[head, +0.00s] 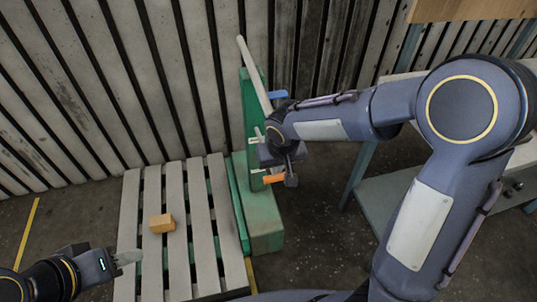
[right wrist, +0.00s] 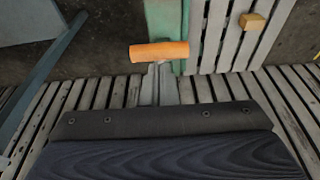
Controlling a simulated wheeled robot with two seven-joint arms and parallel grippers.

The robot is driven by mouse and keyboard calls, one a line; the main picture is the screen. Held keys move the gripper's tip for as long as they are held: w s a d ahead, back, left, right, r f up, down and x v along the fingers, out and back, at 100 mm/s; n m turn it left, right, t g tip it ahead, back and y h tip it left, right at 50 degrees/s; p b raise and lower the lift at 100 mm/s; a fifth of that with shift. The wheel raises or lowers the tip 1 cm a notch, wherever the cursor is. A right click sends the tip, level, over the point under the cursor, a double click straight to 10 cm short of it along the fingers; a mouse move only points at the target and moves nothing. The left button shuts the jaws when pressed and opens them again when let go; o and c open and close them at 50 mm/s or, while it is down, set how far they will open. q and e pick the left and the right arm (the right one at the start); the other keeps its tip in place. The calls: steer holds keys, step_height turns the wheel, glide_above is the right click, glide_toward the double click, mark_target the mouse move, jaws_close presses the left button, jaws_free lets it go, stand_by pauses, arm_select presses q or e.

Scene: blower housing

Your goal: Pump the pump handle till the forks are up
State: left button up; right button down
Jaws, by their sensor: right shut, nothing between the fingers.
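A green lift truck with an upright mast (head: 249,105) and a green base (head: 265,228) stands at the right side of a slatted pallet (head: 205,255). A pale bar (head: 252,70) leans along the mast. The orange grip of the pump handle (head: 273,179) sticks out low on the mast; it also shows in the right wrist view (right wrist: 159,51). My right gripper (head: 291,179) is shut and empty, its fingertips close to the grip; I cannot tell if they touch. The forks are mostly hidden under the pallet. My left gripper (head: 128,257) is over the pallet's left edge, its opening unclear.
A small tan box (head: 162,223) sits on the pallet. A slatted wall (head: 90,90) stands close behind the truck. A grey-blue shelf or bench frame (head: 385,205) stands at the right, partly behind my right arm. Dark floor is clear between truck and bench.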

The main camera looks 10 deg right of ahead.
steer(key=shift+f, duration=0.1)
steer(key=s+f+b+x, duration=0.1)
steer(key=s+b+x, duration=0.2)
steer(key=b+x, duration=0.9)
steer(key=w+p+v, duration=0.2)
steer(key=p+v, duration=0.5)
steer(key=v, duration=0.1)
steer(key=w+r+p+v, duration=0.1)
steer(key=w+p+v, duration=0.1)
steer(key=p+v, duration=0.5)
steer(key=v, duration=0.2)
steer(key=shift+r, duration=0.25)
steer(key=shift+w, duration=0.1)
